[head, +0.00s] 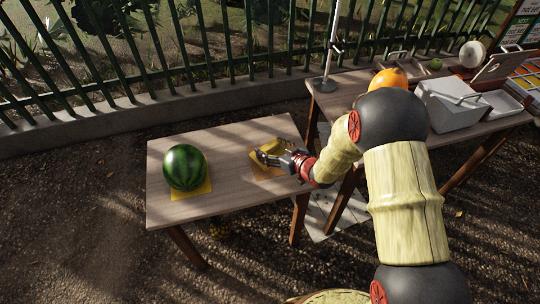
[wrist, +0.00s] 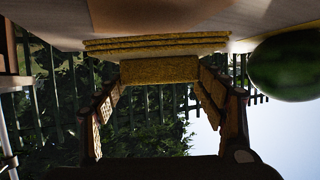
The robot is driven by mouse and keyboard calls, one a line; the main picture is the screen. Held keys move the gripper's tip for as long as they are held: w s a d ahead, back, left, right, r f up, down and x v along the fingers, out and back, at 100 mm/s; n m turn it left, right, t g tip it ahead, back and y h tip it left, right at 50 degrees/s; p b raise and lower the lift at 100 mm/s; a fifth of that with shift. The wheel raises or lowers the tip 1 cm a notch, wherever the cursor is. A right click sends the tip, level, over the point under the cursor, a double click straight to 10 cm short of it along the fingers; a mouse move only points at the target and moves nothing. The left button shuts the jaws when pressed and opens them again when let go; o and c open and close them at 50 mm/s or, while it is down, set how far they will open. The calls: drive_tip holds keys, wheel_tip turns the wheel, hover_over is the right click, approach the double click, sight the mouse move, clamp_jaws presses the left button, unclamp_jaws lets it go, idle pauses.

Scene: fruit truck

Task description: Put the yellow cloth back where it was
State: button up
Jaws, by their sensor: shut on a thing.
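A folded yellow cloth (head: 272,146) is at the right part of the small wooden table (head: 225,145). My gripper (head: 264,157) reaches it from the right, low over the table. In the wrist view the cloth (wrist: 160,70) lies between my two fingers, and they are shut on it. Its layered edge (wrist: 155,42) runs close along the tabletop; I cannot tell whether it touches. Another yellow cloth (head: 207,186) lies flat under a striped green watermelon (head: 184,166) on the left of the table. My gripper partly hides the held cloth in the head view.
An orange-brown flat patch (wrist: 150,12) is on the tabletop by the cloth. A second table to the right holds a pumpkin (head: 390,78), a white box (head: 452,105) and a scale (head: 472,54). A green fence (head: 190,55) stands behind. Tabletop between watermelon and gripper is clear.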

sight(273, 154)
drive_tip(key=shift+w+a+f, duration=0.15)
drive_tip(key=shift+f, duration=0.2)
wheel_tip(273, 154, down, 3)
drive_tip(key=shift+w+f+b, duration=0.15)
drive_tip(key=shift+f+b, duration=0.05)
drive_tip(key=shift+b, duration=1)
drive_tip(key=shift+r, duration=0.1)
drive_tip(key=o, duration=1.1)
drive_tip(key=shift+o, duration=0.2)
